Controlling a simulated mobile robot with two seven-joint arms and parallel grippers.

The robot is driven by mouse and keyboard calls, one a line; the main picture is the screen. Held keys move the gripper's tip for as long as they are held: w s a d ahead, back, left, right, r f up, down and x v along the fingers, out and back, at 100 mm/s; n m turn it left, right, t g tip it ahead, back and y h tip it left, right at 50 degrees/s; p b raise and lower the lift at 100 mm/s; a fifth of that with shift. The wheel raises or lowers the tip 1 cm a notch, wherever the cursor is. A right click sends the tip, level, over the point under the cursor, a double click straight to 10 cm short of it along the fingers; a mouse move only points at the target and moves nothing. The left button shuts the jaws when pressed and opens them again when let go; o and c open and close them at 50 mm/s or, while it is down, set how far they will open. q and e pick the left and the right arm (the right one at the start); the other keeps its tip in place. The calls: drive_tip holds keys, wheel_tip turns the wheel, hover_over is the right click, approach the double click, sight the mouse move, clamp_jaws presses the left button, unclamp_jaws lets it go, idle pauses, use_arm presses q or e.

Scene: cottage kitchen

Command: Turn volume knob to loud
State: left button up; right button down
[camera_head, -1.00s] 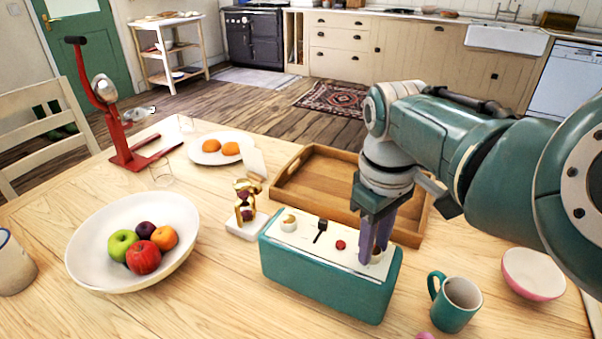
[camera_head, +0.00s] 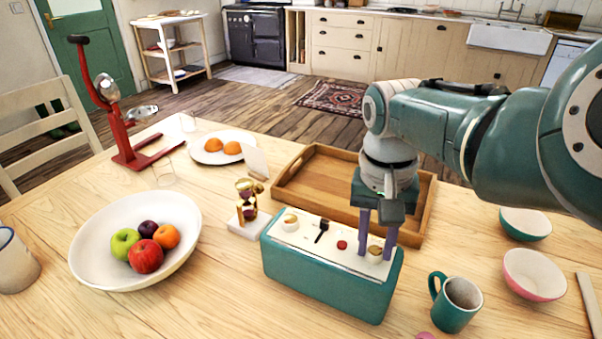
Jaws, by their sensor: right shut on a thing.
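A teal box (camera_head: 325,286) with a cream top panel stands on the wooden table in front of me. Its top carries a pale knob with a gold cap (camera_head: 290,222) at the left, a black lever (camera_head: 322,231), a red button (camera_head: 341,244) and a second gold-capped knob (camera_head: 375,251) at the right. My right gripper (camera_head: 376,254) points down with one purple finger on each side of the right-hand knob, shut on it. No label shows which knob is for volume. My left gripper is out of view.
A wooden tray (camera_head: 318,204) lies close behind the box. A teal mug (camera_head: 455,301) and a pink bowl (camera_head: 535,275) stand to its right. A white fruit bowl (camera_head: 88,262) and a small gold hourglass-like object (camera_head: 246,204) are to its left.

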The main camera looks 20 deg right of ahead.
sight(372, 247)
drive_tip(key=shift+d+m, duration=0.1)
drive_tip(key=shift+m, duration=1.2)
drive_tip(key=c, duration=0.6)
unclamp_jaws()
drive_tip(key=shift+r, duration=0.1)
wheel_tip(372, 247, up, 10)
drive_tip(key=p, duration=0.4)
drive_tip(key=shift+w+a+p, duration=0.2)
drive_tip(key=shift+p, duration=0.1)
